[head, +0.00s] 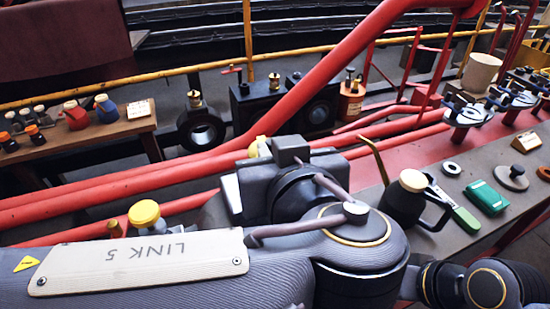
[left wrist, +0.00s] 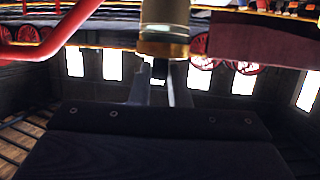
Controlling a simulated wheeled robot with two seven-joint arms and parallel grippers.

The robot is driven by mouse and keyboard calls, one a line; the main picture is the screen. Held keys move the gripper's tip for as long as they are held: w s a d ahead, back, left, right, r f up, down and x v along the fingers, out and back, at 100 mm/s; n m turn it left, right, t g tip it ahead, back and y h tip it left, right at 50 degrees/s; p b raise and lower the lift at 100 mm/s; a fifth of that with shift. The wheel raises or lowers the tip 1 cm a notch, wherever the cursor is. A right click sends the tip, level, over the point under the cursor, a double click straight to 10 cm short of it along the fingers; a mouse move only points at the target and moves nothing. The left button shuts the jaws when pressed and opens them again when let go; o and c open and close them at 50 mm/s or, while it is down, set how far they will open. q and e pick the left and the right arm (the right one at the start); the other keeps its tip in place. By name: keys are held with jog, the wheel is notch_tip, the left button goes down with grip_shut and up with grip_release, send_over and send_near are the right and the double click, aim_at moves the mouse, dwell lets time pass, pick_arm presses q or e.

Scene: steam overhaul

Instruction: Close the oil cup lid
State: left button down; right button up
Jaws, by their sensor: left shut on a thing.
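My left arm fills the lower left of the head view, and its wrist hides the left gripper's fingertips there. In the left wrist view the two narrow fingers of my left gripper (left wrist: 159,76) reach up to a pale cylinder with a brass band (left wrist: 163,44), which looks like the oil cup. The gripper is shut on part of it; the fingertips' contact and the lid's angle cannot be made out. Small brass cups stand on a round black bearing (head: 200,132) and a black block (head: 252,112) in the head view. My right gripper is not in view.
Red pipes (head: 120,181) cross behind my arm. A yellow-capped container (head: 145,214) stands close behind it. On the right bench are a dark can with a cream cap (head: 403,204), a green box (head: 486,197) and small parts. A wooden bench (head: 85,132) holds bottles at left.

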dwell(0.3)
pick_arm(q)
jog(key=c, duration=1.4)
grip_release()
jog(key=shift+o, duration=0.2)
jog(key=p+v, duration=0.2)
jog(key=v, duration=0.6)
jog(key=shift+f, duration=0.15)
